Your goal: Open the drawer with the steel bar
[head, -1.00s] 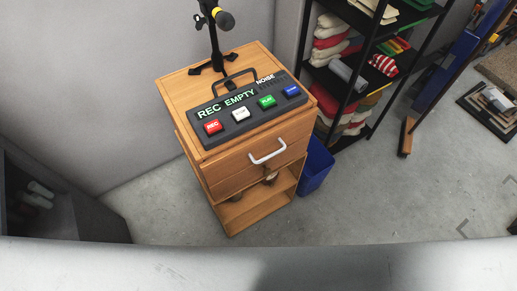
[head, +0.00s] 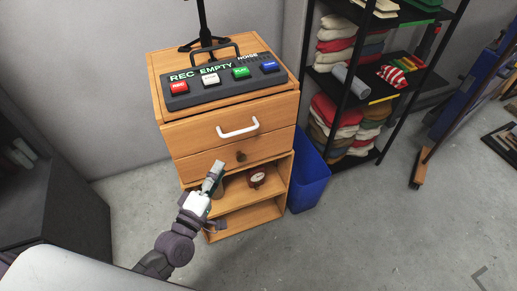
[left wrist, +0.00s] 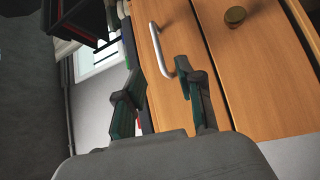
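The steel bar (head: 238,133) is a pale, bent handle on the upper drawer (head: 205,134) of a wooden cabinet. That drawer looks shut. A lower drawer (head: 205,165) has a round brass knob (head: 240,156). My left gripper (head: 213,182) is in front of the cabinet, below and left of the bar. In the left wrist view its two dark green fingers (left wrist: 160,100) are spread with nothing held between them. The bar (left wrist: 159,50) shows there just beyond the fingertips, apart from or near the right finger; contact cannot be told. My right gripper is out of view.
A recorder box (head: 222,84) with coloured buttons and a carry handle sits on the cabinet top. A blue bin (head: 310,178) and a black rack (head: 340,80) stand to the right. Floor is clear in front.

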